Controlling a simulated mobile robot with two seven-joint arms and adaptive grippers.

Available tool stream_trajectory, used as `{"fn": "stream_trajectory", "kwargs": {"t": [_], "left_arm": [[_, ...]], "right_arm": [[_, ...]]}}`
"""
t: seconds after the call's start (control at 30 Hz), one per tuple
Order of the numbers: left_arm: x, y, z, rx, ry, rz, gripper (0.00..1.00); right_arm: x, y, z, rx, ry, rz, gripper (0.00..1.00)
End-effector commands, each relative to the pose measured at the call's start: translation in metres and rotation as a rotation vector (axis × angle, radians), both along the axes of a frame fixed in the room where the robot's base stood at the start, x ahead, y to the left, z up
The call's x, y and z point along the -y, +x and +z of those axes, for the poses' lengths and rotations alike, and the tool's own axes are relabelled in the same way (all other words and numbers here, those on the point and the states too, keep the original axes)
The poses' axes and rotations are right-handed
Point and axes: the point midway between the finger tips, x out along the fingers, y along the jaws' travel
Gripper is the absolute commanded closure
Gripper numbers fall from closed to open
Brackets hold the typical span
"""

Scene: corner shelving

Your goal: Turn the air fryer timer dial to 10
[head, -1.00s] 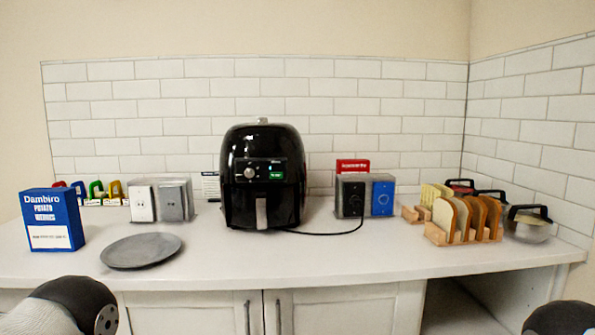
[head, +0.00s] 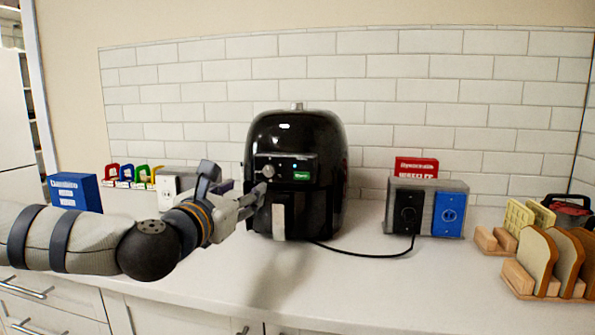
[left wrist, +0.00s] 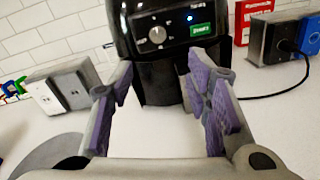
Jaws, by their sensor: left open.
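The black air fryer (head: 297,135) stands on the counter against the tiled wall. Its round silver timer dial (head: 268,171) is on the front panel, left of a green label; the dial's setting is too small to read. The dial also shows in the left wrist view (left wrist: 157,35), beyond and between my fingers. My left gripper (head: 258,197) is in front of the fryer's front, a little below and left of the dial in the head view. In the left wrist view its purple-padded fingers (left wrist: 160,88) are apart with nothing between them. My right gripper is out of view.
A grey outlet box with a black plug (head: 407,207) and a blue panel stands right of the fryer, joined by a black cord (head: 365,254). Bread in a wooden rack (head: 545,292) is at the right. A blue box (head: 75,192) is at the left. The front middle counter is clear.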

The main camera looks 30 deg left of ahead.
Motion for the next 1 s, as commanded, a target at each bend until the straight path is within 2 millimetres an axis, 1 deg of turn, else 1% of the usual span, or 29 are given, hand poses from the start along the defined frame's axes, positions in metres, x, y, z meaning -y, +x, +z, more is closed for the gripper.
{"fn": "stream_trajectory", "kwargs": {"t": [0.1,0.17,0.27,0.43,0.5,0.6,0.7,0.77,1.0], "left_arm": [[-0.003,0.001,0.004,0.013,-0.017,0.007,0.56],[-0.004,0.006,0.004,0.012,-0.017,0.008,0.56],[-0.007,0.025,0.003,0.011,-0.011,0.007,0.56],[-0.014,0.07,0.003,0.009,-0.011,0.007,0.56],[-0.017,0.087,0.0,0.006,-0.012,0.006,0.56],[-0.02,0.105,-0.002,0.005,-0.013,0.006,0.56],[-0.022,0.115,-0.001,0.007,-0.015,0.004,0.56],[-0.022,0.118,0.001,0.008,-0.015,0.004,0.56],[-0.022,0.119,0.004,0.013,-0.016,0.004,0.56]], "right_arm": [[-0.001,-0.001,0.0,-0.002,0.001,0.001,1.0],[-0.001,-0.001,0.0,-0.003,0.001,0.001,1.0],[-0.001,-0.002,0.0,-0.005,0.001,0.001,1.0],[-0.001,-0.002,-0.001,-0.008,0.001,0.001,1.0],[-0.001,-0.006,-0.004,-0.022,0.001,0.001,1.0],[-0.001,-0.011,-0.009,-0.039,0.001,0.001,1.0],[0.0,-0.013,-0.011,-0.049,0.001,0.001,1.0],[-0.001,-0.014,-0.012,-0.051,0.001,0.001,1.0],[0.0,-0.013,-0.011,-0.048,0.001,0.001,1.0]]}}
